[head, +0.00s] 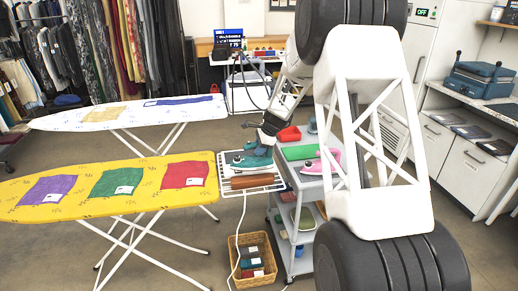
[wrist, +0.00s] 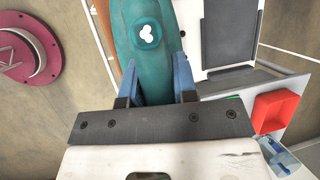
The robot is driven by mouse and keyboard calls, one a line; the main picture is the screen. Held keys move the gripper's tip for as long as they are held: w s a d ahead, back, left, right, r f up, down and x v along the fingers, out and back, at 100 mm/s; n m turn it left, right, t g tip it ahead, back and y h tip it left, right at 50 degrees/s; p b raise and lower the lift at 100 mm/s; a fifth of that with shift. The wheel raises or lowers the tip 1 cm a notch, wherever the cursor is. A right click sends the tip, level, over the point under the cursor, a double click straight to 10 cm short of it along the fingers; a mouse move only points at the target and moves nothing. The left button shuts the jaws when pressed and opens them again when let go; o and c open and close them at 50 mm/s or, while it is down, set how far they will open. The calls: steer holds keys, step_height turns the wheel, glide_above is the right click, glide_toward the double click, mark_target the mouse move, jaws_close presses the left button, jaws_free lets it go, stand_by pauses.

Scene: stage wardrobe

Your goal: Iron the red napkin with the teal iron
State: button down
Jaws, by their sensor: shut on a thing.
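The red napkin (head: 186,175) lies flat at the right end of the yellow ironing board (head: 72,207), with a small white label on it. The teal iron (head: 250,161) is at the wire rack just right of that board. My gripper (head: 268,137) is above the iron. In the wrist view the blue fingers of my gripper (wrist: 155,88) are shut on the teal iron (wrist: 148,60), one on each side. The iron's soleplate is hidden, and I cannot tell whether it touches the rack.
Purple (head: 47,190) and green (head: 117,183) napkins share the yellow board. A brown roll (head: 250,182) lies on the rack. Right of it, a cart (head: 300,233) holds a pink iron (head: 322,161), a green cloth (head: 300,152) and a red bin (head: 288,134). A white board (head: 125,121) stands behind.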

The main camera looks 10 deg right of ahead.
steer(key=shift+a, duration=0.15)
steer(key=a+r, duration=0.2)
steer(key=a, duration=1.1)
steer(key=a+r, duration=0.2)
steer(key=a, duration=1.1)
steer(key=shift+w+a+r, duration=0.15)
steer(key=shift+w+a, duration=0.05)
steer(key=shift+a, duration=0.1)
step_height(320, 180, down, 6)
steer(key=shift+f, duration=0.25)
steer(key=shift+r, duration=0.2)
steer(key=shift+r, duration=2.05)
